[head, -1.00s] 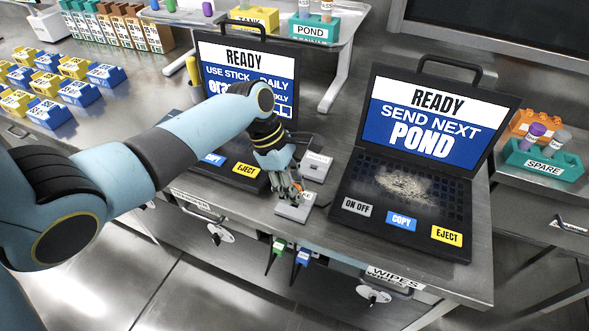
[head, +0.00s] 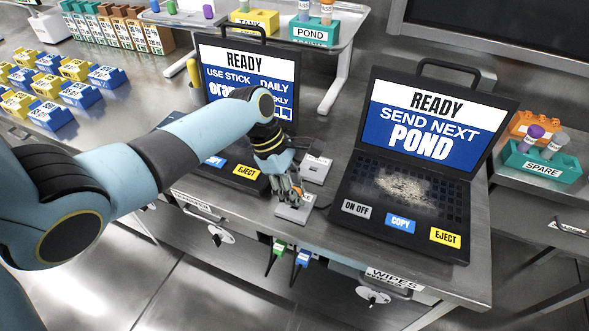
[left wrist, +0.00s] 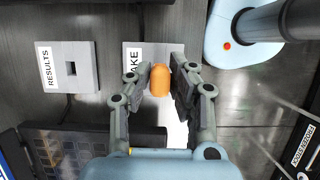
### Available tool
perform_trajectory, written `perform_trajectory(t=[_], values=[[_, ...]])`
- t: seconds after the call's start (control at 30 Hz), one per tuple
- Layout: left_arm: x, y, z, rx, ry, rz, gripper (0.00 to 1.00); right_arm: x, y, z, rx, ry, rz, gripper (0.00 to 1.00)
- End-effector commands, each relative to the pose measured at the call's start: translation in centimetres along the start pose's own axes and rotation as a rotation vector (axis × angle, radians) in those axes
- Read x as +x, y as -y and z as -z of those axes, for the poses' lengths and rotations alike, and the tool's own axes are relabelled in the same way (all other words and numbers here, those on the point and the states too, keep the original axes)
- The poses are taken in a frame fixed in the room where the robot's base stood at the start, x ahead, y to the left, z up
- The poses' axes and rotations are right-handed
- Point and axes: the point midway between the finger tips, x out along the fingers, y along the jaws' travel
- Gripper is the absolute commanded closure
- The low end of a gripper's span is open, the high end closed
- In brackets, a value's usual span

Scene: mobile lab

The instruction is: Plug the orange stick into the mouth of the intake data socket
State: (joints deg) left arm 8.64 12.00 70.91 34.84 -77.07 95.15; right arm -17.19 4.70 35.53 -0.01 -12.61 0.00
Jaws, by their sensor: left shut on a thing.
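The orange stick (left wrist: 160,80) is held between the fingers of my left gripper (left wrist: 159,88), seen end-on in the left wrist view. In the head view my left gripper (head: 291,188) points down, directly over the grey intake data socket (head: 293,212) at the table's front edge. The socket also shows in the left wrist view (left wrist: 134,66), its label partly covered by the fingers. The socket's mouth is hidden, so I cannot tell whether the stick's tip is in it. My right gripper is not in view.
The results socket (head: 315,169) stands just behind. The left laptop (head: 240,85) and right laptop (head: 425,140) flank the sockets, with little room between.

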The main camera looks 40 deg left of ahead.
Motion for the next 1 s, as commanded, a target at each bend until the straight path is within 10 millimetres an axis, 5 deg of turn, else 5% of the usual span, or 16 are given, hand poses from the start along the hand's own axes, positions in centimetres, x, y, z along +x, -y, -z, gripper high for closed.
perform_trajectory(t=[0.97,1.0], values=[[2.2,0.0,0.9,0.000,0.000,0.000,1.00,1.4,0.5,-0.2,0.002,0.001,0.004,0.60],[2.2,0.0,0.9,0.000,0.000,0.000,0.76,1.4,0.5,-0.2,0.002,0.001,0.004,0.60]])
